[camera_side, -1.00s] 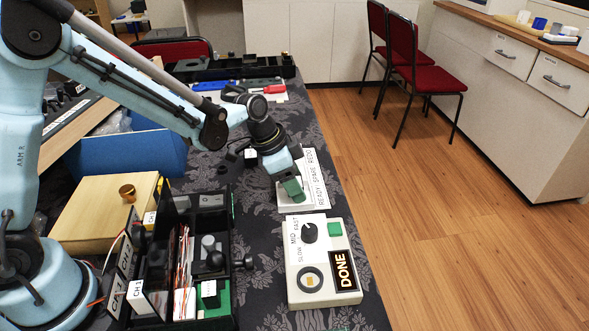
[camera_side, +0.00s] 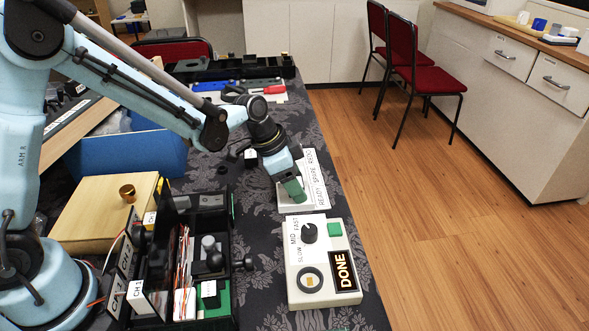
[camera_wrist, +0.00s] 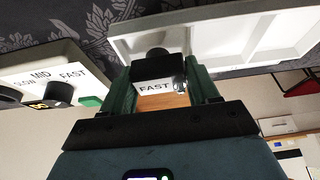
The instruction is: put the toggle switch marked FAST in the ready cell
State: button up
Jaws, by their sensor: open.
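The black toggle switch with a white FAST label (camera_wrist: 155,88) shows in the wrist view between the two green fingers of my gripper (camera_wrist: 160,92). It stands at the left end of the white tray (camera_wrist: 238,45) there. In the side view my gripper (camera_side: 293,189) points down at the near end of the tray (camera_side: 290,208), beside the printed word READY (camera_side: 321,196). The gripper is open, with its fingers around the switch. The ready cell's floor and the switch's base are hidden, so I cannot tell how it is seated.
A white control box (camera_side: 303,268) with a knob, a green button and a lit DONE sign stands just in front of the tray. A black organiser (camera_side: 222,252) with several parts stands left of it. Patterned dark cloth (camera_side: 262,222) between them is partly clear.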

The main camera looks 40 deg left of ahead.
jog(key=shift+s+f, duration=0.15)
jog(key=shift+f, duration=0.2)
jog(key=v, duration=1.2)
jog(key=shift+s+a+r+n+t+y, duration=0.25)
jog(key=shift+s+a+n+t+y, duration=0.55)
jog(key=shift+s+n, duration=0.95)
jog(key=shift+s+a+r+n+t+y, duration=0.35)
jog(key=shift+s+a+n, duration=0.85)
jog(key=shift+s, duration=1.1)
jog(key=shift+s+a+r+n+t+y, duration=0.1)
jog(key=shift+s+a+n+t+y, duration=0.6)
jog(key=shift+s+n, duration=1.1)
jog(key=shift+s+a+m, duration=0.15)
jog(key=shift+s+m, duration=0.05)
jog(key=shift+m, duration=0.05)
